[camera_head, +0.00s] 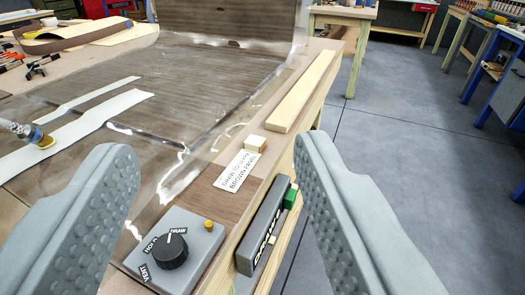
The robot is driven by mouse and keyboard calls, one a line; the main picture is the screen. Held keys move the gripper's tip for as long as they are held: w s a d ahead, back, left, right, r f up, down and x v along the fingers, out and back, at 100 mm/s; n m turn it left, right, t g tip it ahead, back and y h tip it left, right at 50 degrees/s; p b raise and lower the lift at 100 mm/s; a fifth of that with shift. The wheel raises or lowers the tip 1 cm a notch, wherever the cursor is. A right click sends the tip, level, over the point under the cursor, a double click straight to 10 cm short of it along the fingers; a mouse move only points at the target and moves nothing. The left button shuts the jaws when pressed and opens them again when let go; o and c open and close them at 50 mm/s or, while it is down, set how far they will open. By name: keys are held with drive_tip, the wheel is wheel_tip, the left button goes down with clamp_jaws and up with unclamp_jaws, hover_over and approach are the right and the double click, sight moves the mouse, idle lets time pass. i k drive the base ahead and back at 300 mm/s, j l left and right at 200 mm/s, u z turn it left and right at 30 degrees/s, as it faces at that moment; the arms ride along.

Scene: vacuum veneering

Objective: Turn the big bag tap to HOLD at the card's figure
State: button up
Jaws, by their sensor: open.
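The bag tap (170,252) is a grey box with a round black knob at the near bench corner. Its labels read VENT, what looks like HOLD, and DRAW; the knob's white mark points up, close to DRAW. A small yellow button sits on the box. The white card (238,171) lies beyond it; it seems to read "draw to" and "brown paper", with the figure too small to read. My gripper (218,165) is open and empty, its two grey padded fingers wide apart on either side of the tap. Nothing touches the knob.
A dark grey unit (265,232) with a green part is on the bench's right edge; its display is unreadable. A clear bag (190,110) covers a brown panel. A brass hose fitting (46,141), small wood block (253,142) and pale strip (303,92) lie nearby. Open floor is right.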

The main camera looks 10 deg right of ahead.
sight(170, 252)
drive_tip(key=k+u, duration=0.2)
drive_tip(key=u, duration=0.15)
drive_tip(key=k+u, duration=0.4)
drive_tip(key=u, duration=0.25)
